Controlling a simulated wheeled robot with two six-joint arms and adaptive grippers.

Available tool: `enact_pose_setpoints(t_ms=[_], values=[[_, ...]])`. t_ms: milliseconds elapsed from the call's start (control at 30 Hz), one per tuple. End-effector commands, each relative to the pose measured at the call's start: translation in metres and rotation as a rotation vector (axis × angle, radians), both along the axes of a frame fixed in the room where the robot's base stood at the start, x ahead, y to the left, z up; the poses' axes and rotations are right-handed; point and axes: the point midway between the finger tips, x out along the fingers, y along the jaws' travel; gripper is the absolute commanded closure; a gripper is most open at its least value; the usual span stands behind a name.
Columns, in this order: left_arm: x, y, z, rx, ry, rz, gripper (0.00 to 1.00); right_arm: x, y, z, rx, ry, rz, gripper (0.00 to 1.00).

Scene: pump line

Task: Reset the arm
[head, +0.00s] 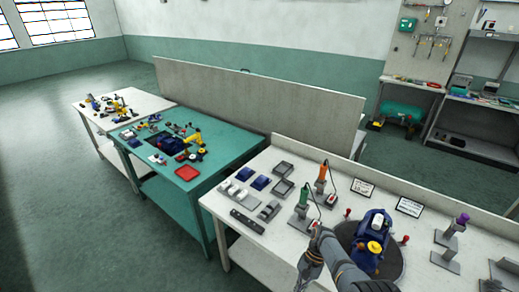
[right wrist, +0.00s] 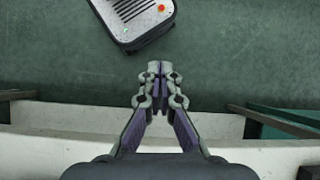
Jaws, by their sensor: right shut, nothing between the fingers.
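My right arm (head: 345,268) comes in at the bottom of the head view, with its grey gripper (head: 308,272) hanging downward near the front edge of the white table (head: 262,229). In the right wrist view my right gripper (right wrist: 157,88) points out over the dark green floor, fingertips together and nothing between them. My left gripper is not in the head view.
Right of my arm, a blue pump with a yellow cap (head: 370,250) sits on a dark round plate. Green (head: 301,207) and orange (head: 320,180) handled tools stand behind. A teal table (head: 215,165) is at left. Below my gripper, a dark-and-grey grilled unit (right wrist: 133,20) shows.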

Motion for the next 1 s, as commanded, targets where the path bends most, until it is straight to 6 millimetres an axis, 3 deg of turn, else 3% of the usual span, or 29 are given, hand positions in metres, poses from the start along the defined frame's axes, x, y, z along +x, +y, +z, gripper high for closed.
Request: enact_pose_setpoints(t_ms=[33, 167, 267, 400, 500, 600, 700, 800, 1000], values=[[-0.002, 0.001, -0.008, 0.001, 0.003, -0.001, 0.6, -0.014, -0.006, -0.029, -0.014, -0.016, 0.004, 1.0], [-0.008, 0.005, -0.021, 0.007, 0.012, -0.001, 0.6, -0.055, -0.027, -0.108, -0.068, -0.105, 0.037, 1.0], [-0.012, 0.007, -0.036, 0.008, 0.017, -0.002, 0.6, -0.105, -0.052, -0.182, -0.128, -0.203, 0.097, 1.0], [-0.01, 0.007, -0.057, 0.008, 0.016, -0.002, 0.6, -0.193, -0.093, -0.27, -0.217, -0.359, 0.245, 1.0], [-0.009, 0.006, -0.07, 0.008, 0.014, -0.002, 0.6, -0.256, -0.118, -0.31, -0.265, -0.466, 0.377, 1.0], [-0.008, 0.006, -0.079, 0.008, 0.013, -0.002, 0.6, -0.307, -0.134, -0.33, -0.292, -0.554, 0.494, 1.0], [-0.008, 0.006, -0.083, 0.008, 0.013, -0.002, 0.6, -0.338, -0.142, -0.335, -0.303, -0.612, 0.573, 1.0], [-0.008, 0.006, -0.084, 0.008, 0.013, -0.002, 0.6, -0.349, -0.144, -0.335, -0.307, -0.64, 0.607, 1.0], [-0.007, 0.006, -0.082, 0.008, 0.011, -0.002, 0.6, -0.35, -0.144, -0.334, -0.307, -0.644, 0.61, 1.0]])
